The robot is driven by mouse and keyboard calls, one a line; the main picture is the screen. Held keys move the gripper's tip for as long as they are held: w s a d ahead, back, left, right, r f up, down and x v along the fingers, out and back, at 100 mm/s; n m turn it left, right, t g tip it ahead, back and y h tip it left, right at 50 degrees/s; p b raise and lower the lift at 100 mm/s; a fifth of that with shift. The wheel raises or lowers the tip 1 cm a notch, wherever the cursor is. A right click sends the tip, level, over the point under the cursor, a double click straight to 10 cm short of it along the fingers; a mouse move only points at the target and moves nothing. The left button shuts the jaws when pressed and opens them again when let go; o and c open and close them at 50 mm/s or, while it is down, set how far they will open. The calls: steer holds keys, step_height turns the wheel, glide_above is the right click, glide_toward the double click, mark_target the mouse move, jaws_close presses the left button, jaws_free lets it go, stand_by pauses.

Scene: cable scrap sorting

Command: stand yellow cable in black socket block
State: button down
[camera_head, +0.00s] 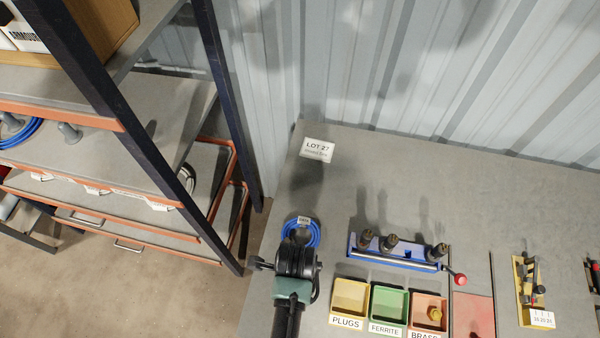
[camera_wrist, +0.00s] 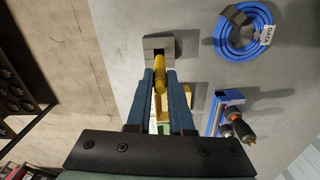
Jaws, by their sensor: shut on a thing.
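My gripper (camera_wrist: 160,80) shows in the wrist view with its two blue fingers closed on a yellow cable piece (camera_wrist: 159,76). A grey blocky end (camera_wrist: 159,48) sits just beyond the fingertips, in line with the yellow piece; I cannot tell whether it is part of the cable or a separate thing. In the head view my wrist (camera_head: 296,265) is over the left part of the bench, and the fingers and the cable are hidden beneath it. I cannot make out a black socket block for certain in either view.
A blue cable coil (camera_head: 312,232) lies close beyond my wrist. A blue rack (camera_head: 385,258) with three dark upright pieces stands to the right, behind the yellow (camera_head: 351,297), green (camera_head: 389,304) and orange (camera_head: 428,311) bins. A yellow rack (camera_head: 521,290) stands farther right. Shelving (camera_head: 222,130) rises left.

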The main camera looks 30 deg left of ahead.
steer(key=shift+s+f+b, duration=0.15)
steer(key=shift+f+b, duration=2.25)
steer(key=shift+b, duration=0.05)
steer(key=shift+r+p, duration=0.1)
steer(key=shift+p, duration=0.2)
steer(key=shift+f, duration=0.3)
steer(key=shift+f+b, duration=0.3)
steer(key=shift+f, duration=0.05)
steer(key=c, duration=0.7)
jaws_free()
